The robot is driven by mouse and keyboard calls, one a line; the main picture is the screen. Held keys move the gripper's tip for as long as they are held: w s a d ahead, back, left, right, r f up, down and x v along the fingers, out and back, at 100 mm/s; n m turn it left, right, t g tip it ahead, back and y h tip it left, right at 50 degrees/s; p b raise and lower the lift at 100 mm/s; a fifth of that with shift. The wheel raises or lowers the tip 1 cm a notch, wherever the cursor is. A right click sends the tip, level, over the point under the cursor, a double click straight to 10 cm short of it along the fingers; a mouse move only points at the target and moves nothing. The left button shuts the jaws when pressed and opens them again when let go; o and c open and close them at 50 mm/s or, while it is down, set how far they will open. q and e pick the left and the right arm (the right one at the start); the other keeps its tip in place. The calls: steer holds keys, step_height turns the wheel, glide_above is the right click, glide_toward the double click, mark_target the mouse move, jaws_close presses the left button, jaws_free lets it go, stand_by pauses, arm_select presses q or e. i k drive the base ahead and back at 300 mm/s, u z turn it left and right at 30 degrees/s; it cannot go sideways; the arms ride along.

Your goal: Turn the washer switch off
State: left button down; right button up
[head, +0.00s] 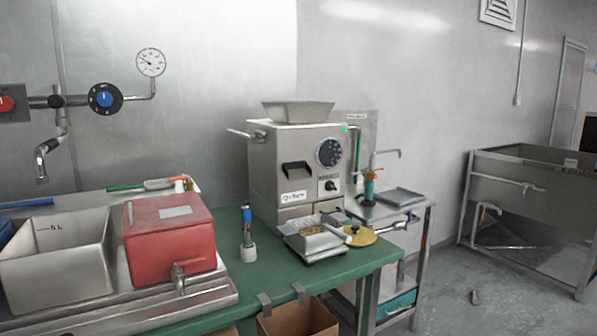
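Neither of my grippers is in view. I cannot tell for sure which thing is the washer or its switch. Right of the grinder, a small metal stand (424,206) has a back panel (368,128) with a label too small to read. The grey grinder (268,185) has a black dial (329,152), a small knob (331,185) and a lit green lamp (344,130).
A green table (262,285) carries a red box with a spigot (150,240), a grey bin (60,255) and a scale with a metal scoop (318,240). A large metal basin (530,190) stands right; floor between is mostly clear.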

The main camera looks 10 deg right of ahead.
mark_target(330, 185)
steer(key=z, duration=0.3)
steer(key=k, duration=0.35)
steer(key=z, duration=1.3)
steer(key=i, duration=0.35)
steer(key=u, duration=1)
steer(key=i, duration=1)
steer(key=u, duration=1)
